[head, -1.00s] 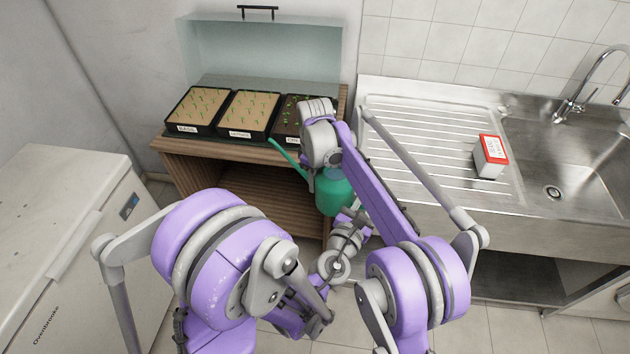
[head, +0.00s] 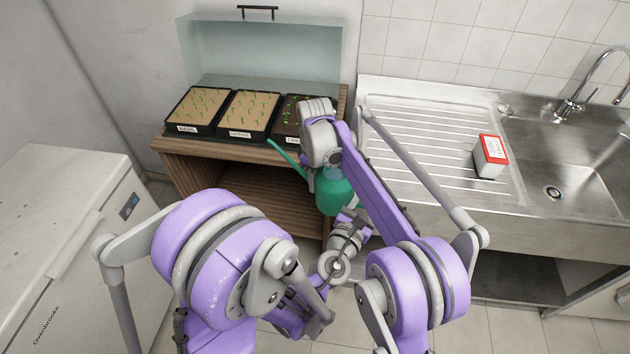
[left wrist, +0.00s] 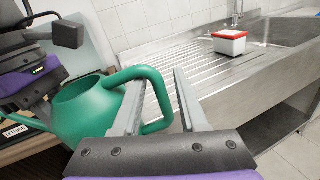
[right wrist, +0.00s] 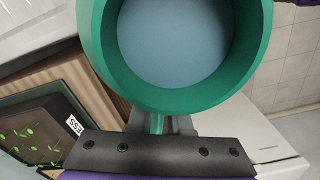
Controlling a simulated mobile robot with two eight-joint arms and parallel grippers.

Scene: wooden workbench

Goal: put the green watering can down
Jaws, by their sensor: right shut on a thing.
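The green watering can (head: 334,193) hangs in front of the wooden bench's right end, its spout slanting up and left toward the trays. My right gripper (head: 312,178) is shut on the can; the exact grip is mostly hidden by the wrist. In the right wrist view the can's round opening (right wrist: 175,40) fills the upper middle. In the left wrist view the can (left wrist: 88,108) shows with its looped handle (left wrist: 150,75). My left gripper (left wrist: 160,100) is open there, its fingers apart at the handle. In the head view it is just below the can, partly hidden.
Three seedling trays (head: 247,113) stand in a row on the wooden bench (head: 185,146), with a clear raised lid (head: 260,50) behind. A steel sink with a ribbed drainboard (head: 420,120) is right, holding a red-and-white box (head: 490,157). A white cabinet (head: 75,200) stands left.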

